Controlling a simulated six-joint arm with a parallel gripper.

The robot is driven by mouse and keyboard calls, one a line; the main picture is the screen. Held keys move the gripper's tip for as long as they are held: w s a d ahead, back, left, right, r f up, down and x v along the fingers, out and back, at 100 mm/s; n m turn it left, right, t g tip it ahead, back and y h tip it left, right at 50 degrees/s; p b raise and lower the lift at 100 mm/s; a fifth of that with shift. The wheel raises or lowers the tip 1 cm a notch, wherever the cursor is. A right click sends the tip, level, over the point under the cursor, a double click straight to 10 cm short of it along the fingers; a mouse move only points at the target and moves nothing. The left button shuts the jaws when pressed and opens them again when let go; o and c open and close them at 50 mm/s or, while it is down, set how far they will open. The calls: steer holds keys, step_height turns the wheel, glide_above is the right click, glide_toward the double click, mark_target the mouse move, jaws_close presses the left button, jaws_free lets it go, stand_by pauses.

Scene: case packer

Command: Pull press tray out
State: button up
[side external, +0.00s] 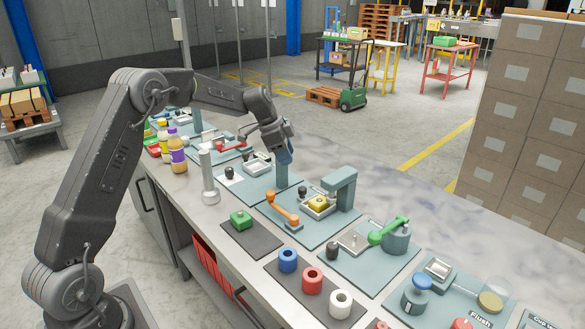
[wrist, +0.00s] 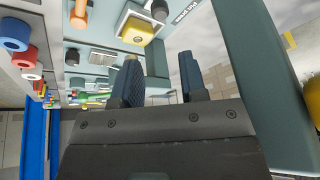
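The press tray (side external: 320,211) is a pale metal tray holding a yellow block (side external: 318,203), on a teal base plate beside a teal press column (side external: 345,188). An orange lever (side external: 283,208) stands at its left. The wrist view shows the tray (wrist: 122,22) with the yellow block (wrist: 138,31) and a black knob (wrist: 159,9) at its edge. My gripper (wrist: 162,75) is open, its two blue fingers apart with nothing held between them. In the side view it is up and left of the tray, clear of it, near a teal post.
Blue (side external: 288,260), red (side external: 312,280) and white (side external: 341,303) rings lie in front. A green-handled station (side external: 390,232) is to the right. A grey metal cylinder (side external: 209,178) stands left. A large teal column (wrist: 262,70) is close right in the wrist view.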

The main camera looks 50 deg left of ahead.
steer(key=shift+s+a+r, duration=0.2)
steer(key=shift+s+r, duration=0.05)
steer(key=shift+r, duration=0.35)
steer(key=shift+o, duration=1.2)
steer(key=shift+d, duration=0.1)
steer(key=shift+o, duration=0.2)
steer(key=shift+w+d+f+n, duration=0.15)
steer(key=shift+d+n, duration=0.35)
steer(key=shift+n, duration=0.4)
steer(key=n+g+y, duration=0.2)
steer(key=n+y, duration=0.5)
steer(key=n, duration=1.4)
glide_toward(303, 188)
steer(key=x, duration=0.9)
steer(key=shift+a+f, duration=0.2)
steer(key=shift+f, duration=0.15)
